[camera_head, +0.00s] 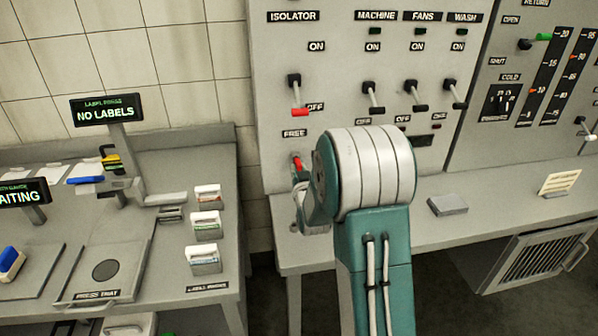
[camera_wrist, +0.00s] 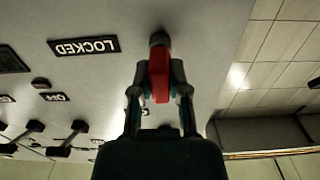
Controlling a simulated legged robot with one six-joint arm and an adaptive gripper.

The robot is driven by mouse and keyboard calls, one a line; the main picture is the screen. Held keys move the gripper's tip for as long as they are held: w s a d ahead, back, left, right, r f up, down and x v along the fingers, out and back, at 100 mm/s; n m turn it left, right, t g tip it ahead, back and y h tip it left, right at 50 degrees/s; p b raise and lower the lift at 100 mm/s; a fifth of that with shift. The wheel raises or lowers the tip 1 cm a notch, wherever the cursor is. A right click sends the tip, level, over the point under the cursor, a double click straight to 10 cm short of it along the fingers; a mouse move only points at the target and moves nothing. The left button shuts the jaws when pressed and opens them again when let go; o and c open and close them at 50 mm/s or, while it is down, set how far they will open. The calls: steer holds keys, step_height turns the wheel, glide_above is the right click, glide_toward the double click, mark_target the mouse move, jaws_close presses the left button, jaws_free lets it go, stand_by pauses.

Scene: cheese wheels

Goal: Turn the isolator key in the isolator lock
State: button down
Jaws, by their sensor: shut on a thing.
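The red isolator key (camera_wrist: 159,78) sits with its far end at the dark round isolator lock (camera_wrist: 159,38) on the grey panel. My gripper (camera_wrist: 160,92) is shut on the key, one finger on each side. In the head view only a bit of the red key (camera_head: 297,162) shows, below the FREE label (camera_head: 294,133); my arm hides most of the gripper and the lock. The LOCKED label (camera_wrist: 84,46) shows upside down beside the lock in the wrist view. The isolator lever (camera_head: 298,100) with its red handle points down near OFF.
The machine, fans and wash levers (camera_head: 372,98) stand to the right of the isolator lever, all down. A grey box (camera_head: 447,205) lies on the ledge. A label bench (camera_head: 222,275) with several label packs stands at left.

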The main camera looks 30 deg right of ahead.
steer(key=shift+w+d, duration=0.1)
steer(key=shift+w, duration=0.35)
steer(key=c, duration=0.5)
jaws_free()
steer(key=shift+c, duration=0.2)
steer(key=v, duration=1.2)
